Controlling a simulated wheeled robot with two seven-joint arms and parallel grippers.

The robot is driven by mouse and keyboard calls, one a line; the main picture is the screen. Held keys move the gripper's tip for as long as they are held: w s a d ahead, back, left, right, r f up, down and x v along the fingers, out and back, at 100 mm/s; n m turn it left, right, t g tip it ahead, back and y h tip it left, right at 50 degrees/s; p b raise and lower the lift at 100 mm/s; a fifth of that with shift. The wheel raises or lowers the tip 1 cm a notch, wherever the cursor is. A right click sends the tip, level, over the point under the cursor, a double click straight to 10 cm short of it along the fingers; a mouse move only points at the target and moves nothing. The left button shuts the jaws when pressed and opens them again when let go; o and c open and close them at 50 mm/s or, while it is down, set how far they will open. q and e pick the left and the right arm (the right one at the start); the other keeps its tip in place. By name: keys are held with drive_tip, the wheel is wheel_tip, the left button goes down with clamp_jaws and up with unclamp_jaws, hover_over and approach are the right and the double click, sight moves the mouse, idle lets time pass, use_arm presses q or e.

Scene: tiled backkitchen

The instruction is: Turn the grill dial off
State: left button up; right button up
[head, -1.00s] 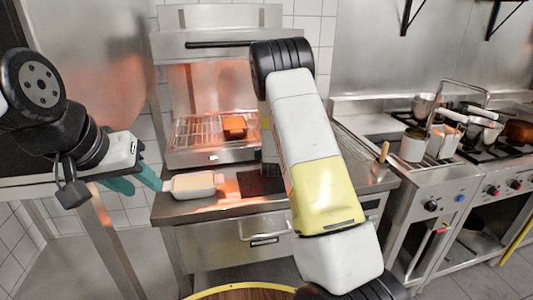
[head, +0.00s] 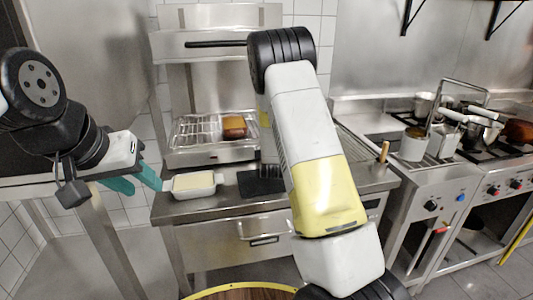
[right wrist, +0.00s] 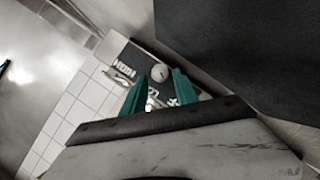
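The grill (head: 212,42) stands against the back wall in the head view, its heating area grey without an orange glow. Its dial (right wrist: 160,73) shows in the right wrist view as a pale round knob on a black panel with white lettering, partly legible as HIGH. My right gripper (right wrist: 158,78) has its teal fingers apart, one on each side of the dial with visible gaps; I cannot tell whether either touches it. In the head view my right arm hides the dial and that gripper. My left gripper (head: 145,187) is open and empty, left of the counter.
A brown food piece (head: 234,127) lies on the grill rack (head: 190,135). A white dish (head: 193,184) and a dark mat (head: 255,184) are on the counter below. A stove (head: 480,160) with pots stands at the right. A round wooden top (head: 240,293) is at the front.

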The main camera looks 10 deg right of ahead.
drive_tip(key=v, duration=0.5)
